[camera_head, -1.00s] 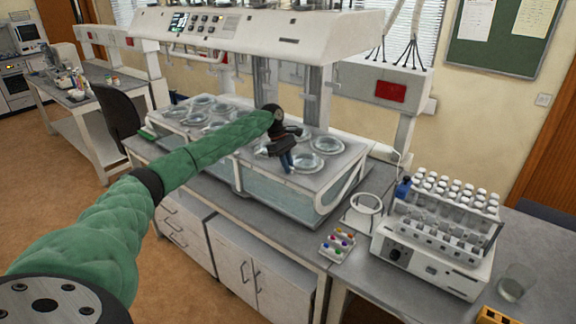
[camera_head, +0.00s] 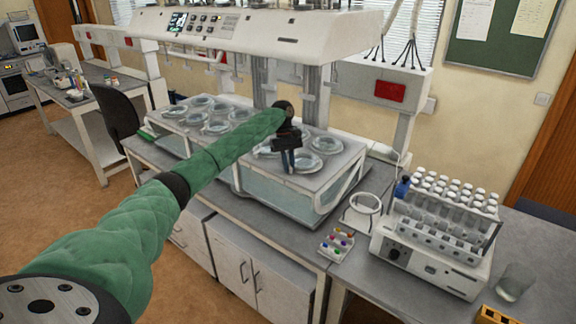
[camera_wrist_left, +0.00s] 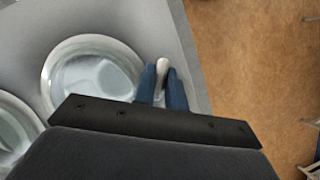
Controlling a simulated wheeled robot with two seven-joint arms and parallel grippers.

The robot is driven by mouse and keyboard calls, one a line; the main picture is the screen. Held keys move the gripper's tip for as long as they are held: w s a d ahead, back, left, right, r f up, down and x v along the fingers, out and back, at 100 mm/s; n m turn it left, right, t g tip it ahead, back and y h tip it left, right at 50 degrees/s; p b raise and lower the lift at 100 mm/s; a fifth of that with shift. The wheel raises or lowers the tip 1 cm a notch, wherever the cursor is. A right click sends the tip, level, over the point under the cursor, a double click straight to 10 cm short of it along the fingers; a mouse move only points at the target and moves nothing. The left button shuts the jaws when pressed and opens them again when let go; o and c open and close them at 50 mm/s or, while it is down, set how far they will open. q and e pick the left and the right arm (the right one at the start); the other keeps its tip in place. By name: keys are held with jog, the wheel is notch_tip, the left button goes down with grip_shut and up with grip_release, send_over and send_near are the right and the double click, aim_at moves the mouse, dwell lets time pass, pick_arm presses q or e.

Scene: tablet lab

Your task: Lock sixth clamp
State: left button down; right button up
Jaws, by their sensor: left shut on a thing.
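My left gripper (camera_head: 288,160) reaches over the water bath (camera_head: 268,183) at its front right. In the left wrist view, its two blue fingers (camera_wrist_left: 162,82) are shut on a small pale clamp (camera_wrist_left: 161,70) on the bath's grey top, beside a round vessel opening (camera_wrist_left: 92,75). The clamp lies between the opening and the bath's edge. In the head view the clamp is hidden by the gripper. Whether the clamp is turned to its locked position cannot be told. My right gripper is not in view.
The tester's white head (camera_head: 255,32) hangs above the bath, close over my left arm. On the bench to the right are a white ring (camera_head: 364,211), a tray of coloured pieces (camera_head: 336,244), a vial rack machine (camera_head: 437,240) and a glass beaker (camera_head: 513,282).

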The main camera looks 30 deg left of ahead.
pick_arm(q)
jog(key=m, duration=0.1)
jog(key=m+y, duration=0.1)
jog(key=m, duration=0.1)
jog(key=m+g, duration=0.1)
jog(key=shift+w+d+r+m, duration=0.15)
jog(key=shift+w+r+m, duration=0.1)
jog(key=shift+m, duration=0.05)
jog(key=shift+w+d+m+g+y, duration=0.15)
jog(key=shift+m+y, duration=0.25)
jog(key=shift+m, duration=0.55)
jog(key=shift+s+d+m+g+y, duration=0.15)
jog(key=shift+m+y, duration=0.25)
jog(key=shift+m, duration=0.55)
jog(key=shift+w+a, duration=0.1)
jog(key=c, duration=1.7)
grip_release()
jog(key=shift+f, duration=0.15)
jog(key=shift+c, duration=0.2)
